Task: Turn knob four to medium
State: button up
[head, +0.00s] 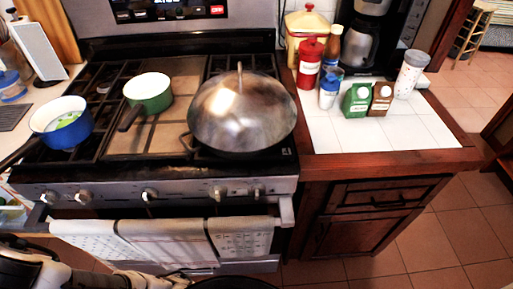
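The stove's front panel (120,193) carries several round metal knobs in a row. Counted from the left, the fourth knob (217,193) sits right of centre, below the large domed lid. The last knob (258,191) is close to its right, and the middle knob (149,195) is further left. Two more knobs, one of them here (83,197), are at the left end. The knobs' markings are too small to read, so I cannot tell their settings. Part of my white arm shows at the bottom left, below the panel. My gripper cannot be made out.
An oven handle with hanging towels (240,237) runs below the knobs. On the stove are a blue pot (74,134), a green pot (158,94) and a domed metal lid (240,115). Cartons and bottles stand on the white counter (425,135). Tiled floor (420,245) is open at right.

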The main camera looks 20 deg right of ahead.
aim_at(255, 190)
jog(key=z, duration=0.35)
jog(key=k+l, duration=0.15)
jog(key=l, duration=0.2)
jog(key=k+l, duration=0.2)
jog(key=l, duration=0.15)
jog(key=k+l, duration=0.15)
jog(key=l, duration=0.25)
